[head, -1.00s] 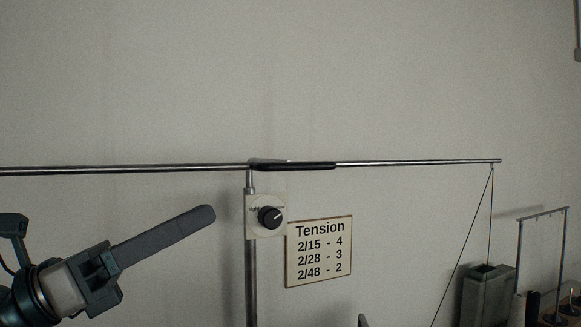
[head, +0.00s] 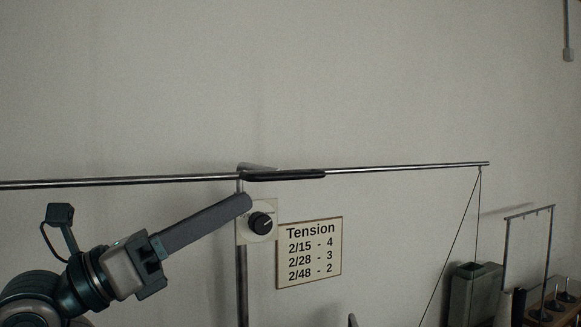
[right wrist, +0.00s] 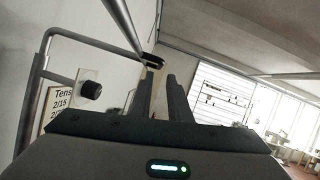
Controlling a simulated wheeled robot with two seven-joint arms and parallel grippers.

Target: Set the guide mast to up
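The guide mast, as I take it, is the long thin metal rod (head: 410,167) with a black grip (head: 285,175), lying nearly level across the head view atop an upright post (head: 242,285). In the right wrist view the rod (right wrist: 123,22) runs down from the top to a black part (right wrist: 152,62) beyond my fingertips. My right gripper (head: 246,203) is below and left of the black grip, apart from it, fingers pointing up and right. In the right wrist view its two fingers (right wrist: 160,76) are parted with nothing between them. My left gripper is not in view.
A black dial (head: 260,223) on a pale plate is close to my right fingertips. A Tension sign (head: 309,252) hangs on the wall. A thread runs from the rod's right end toward a grey box (head: 474,292). A thread stand (head: 505,250) is at right.

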